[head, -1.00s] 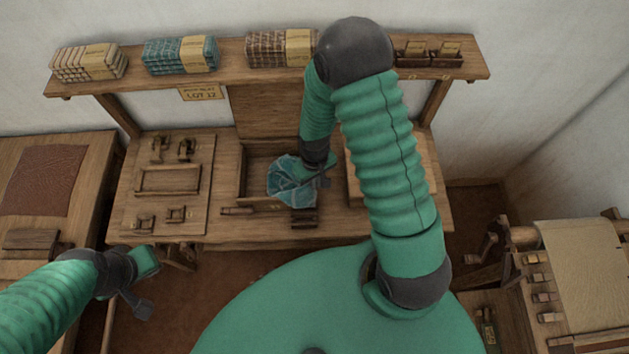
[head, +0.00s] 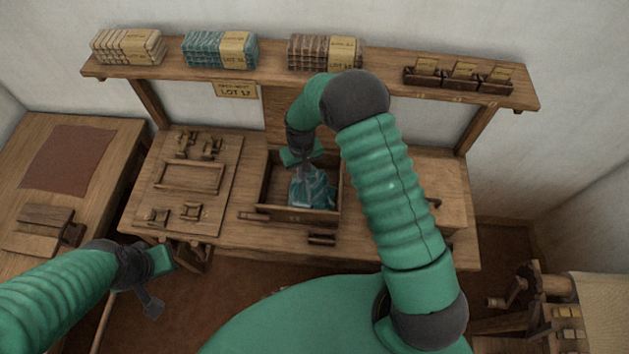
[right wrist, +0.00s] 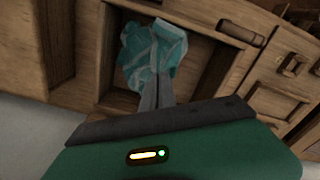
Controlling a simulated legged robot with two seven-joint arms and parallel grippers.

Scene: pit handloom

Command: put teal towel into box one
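The teal towel (head: 312,188) is bunched up and sits inside the open wooden box (head: 264,190) on the bench, toward its right side. My right gripper (head: 306,172) reaches down into the box from above. In the right wrist view its fingers (right wrist: 156,92) are close together with their tips at the crumpled towel (right wrist: 150,48); they look shut on it. Whether the towel rests on the box floor is hard to tell. My left gripper (head: 152,304) hangs in front of the bench at the left, away from the towel; its finger gap is not clear.
A wooden board with small fittings (head: 190,178) lies left of the box. A shelf above holds teal folded cloths (head: 205,50) and other bundles. My right arm covers part of the bench right of the box. A side table (head: 110,145) stands at the left.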

